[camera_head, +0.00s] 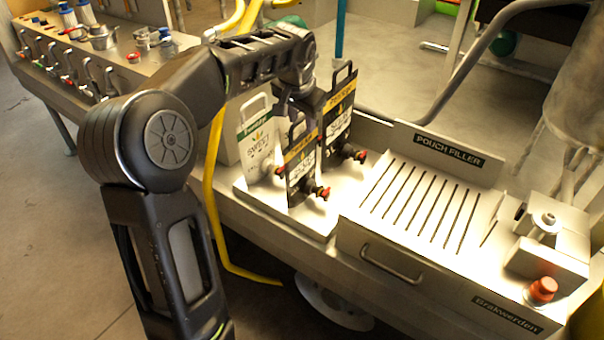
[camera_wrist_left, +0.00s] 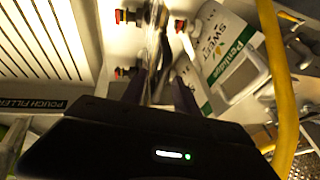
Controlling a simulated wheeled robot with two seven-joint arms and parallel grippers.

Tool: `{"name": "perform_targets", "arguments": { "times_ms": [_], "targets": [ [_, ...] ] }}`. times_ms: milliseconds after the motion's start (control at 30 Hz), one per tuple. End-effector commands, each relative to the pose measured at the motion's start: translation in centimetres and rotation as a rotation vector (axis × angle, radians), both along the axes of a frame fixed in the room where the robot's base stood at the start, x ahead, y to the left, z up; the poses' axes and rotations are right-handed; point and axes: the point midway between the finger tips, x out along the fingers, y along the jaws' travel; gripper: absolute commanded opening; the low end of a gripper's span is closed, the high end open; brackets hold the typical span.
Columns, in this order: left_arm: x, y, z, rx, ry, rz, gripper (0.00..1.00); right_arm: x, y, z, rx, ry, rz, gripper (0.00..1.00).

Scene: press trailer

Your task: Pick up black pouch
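Two black pouches stand upright on the metal shelf, each with a printed label and a red-and-black spout. The front black pouch (camera_head: 302,172) has a yellow band, and the rear black pouch (camera_head: 340,112) is at its right. A white pouch (camera_head: 255,138) with a green band stands to the left; it also shows in the left wrist view (camera_wrist_left: 222,45). My left gripper (camera_head: 291,100) points down at the tops of the black pouches. In the left wrist view its fingers (camera_wrist_left: 160,95) are apart, with a thin pouch edge seen between them. Contact cannot be told. My right gripper is not in view.
The slotted pouch filler tray (camera_head: 420,205) lies right of the pouches, with a red button (camera_head: 543,289) beyond it. A yellow hose (camera_head: 213,195) hangs by the shelf and shows close in the left wrist view. A grey pipe (camera_head: 475,65) curves behind.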

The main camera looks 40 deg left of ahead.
Motion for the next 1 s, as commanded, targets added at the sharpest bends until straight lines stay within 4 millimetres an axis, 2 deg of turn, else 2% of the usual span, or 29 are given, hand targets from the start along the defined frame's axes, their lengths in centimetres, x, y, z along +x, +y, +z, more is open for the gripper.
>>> {"name": "perform_targets", "arguments": {
  "times_ms": [633,1000],
  "targets": [
    [0.13,0.07,-0.26,0.001,-0.001,0.000,0.36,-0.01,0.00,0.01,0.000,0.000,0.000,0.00],
    [0.13,0.07,-0.26,0.000,-0.001,0.000,0.06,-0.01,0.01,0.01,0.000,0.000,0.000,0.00]
  ]
}}
